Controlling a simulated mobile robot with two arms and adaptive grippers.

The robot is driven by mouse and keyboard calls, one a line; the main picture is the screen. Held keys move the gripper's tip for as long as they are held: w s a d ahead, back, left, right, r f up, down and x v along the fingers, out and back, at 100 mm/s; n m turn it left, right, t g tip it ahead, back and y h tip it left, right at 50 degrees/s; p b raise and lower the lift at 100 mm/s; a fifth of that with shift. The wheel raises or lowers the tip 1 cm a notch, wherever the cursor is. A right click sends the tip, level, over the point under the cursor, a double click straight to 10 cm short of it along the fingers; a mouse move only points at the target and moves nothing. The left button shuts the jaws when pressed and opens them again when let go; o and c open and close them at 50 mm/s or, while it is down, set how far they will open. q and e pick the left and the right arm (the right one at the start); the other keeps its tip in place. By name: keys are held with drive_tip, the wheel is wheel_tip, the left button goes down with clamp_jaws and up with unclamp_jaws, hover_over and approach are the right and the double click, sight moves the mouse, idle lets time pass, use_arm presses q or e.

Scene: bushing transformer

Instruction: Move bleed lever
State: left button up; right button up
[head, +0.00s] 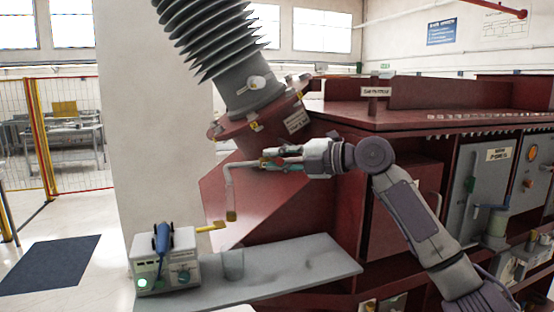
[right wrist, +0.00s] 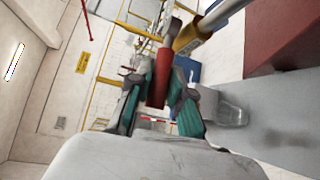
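The bleed lever is a small red handle (head: 265,160) beside the thin pale pipe under the ribbed grey bushing. In the right wrist view the red handle (right wrist: 158,88) lies between the teal finger pads, which appear to touch both its sides. My right gripper (head: 272,161) reaches in from the right and is shut on this lever. The lever's far end meets a brass-coloured fitting (right wrist: 190,38) in the right wrist view. The pale pipe (head: 229,190) runs down to a brass end (head: 232,216). My left gripper is in neither view.
A grey shelf (head: 310,264) below carries a clear cup (head: 233,264) and a white instrument box (head: 180,272) with a blue tool (head: 162,240) on top. The dark red transformer tank (head: 400,210) stands behind my right arm. Open floor lies at the left.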

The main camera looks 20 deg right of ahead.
clamp_jaws()
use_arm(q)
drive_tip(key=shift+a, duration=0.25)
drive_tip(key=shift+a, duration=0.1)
